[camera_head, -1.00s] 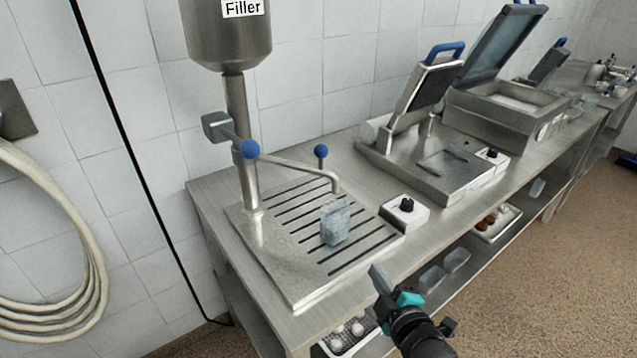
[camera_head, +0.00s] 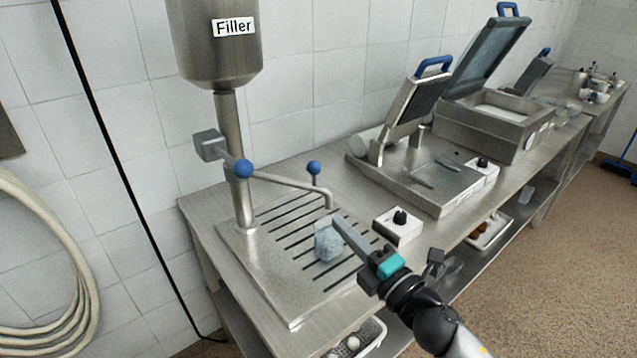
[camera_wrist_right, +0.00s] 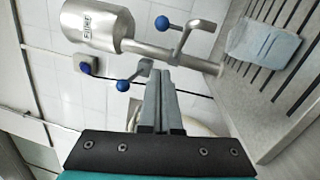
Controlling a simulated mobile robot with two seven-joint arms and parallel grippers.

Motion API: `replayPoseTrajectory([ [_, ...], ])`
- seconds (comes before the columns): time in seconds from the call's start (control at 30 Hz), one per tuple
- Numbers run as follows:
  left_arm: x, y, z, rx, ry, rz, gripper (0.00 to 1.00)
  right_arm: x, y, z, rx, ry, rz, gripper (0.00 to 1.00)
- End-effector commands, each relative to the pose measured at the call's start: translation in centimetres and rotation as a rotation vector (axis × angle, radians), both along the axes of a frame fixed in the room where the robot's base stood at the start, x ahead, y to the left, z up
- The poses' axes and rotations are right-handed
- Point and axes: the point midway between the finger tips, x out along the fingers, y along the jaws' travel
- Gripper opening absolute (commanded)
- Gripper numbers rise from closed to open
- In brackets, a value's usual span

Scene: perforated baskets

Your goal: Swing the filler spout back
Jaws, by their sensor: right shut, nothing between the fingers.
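The filler's metal hopper (camera_head: 215,45) stands on a steel column at the left end of the bench. Its spout (camera_head: 290,181) is a thin pipe reaching right from the column, bent down at its end over the slotted drip plate (camera_head: 275,290). A blue ball knob (camera_head: 314,168) stands up on the spout. Another blue ball (camera_head: 243,169) is on a lever at the column. The spout also shows in the wrist view (camera_wrist_right: 187,35). My left gripper is out of view.
A white box with a black knob (camera_head: 398,226) sits right of the plate. A sealing machine (camera_head: 430,180) with a raised lid and a larger lidded machine (camera_head: 495,125) stand farther along. A coiled hose (camera_head: 60,290) hangs on the left wall.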

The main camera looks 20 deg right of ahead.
Motion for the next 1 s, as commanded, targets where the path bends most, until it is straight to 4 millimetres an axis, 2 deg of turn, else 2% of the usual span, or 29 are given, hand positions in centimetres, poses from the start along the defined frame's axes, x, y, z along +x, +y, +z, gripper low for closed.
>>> replayPoseTrajectory([
  [0.67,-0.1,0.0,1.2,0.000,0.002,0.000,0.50,9.1,2.7,1.5,0.001,-0.002,-0.002,0.00],
  [0.8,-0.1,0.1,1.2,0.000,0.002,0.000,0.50,10.8,1.6,1.8,0.000,-0.001,-0.003,0.00],
  [1.0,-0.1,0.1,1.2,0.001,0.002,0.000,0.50,12.1,0.9,2.0,-0.001,0.000,-0.002,0.00],
])
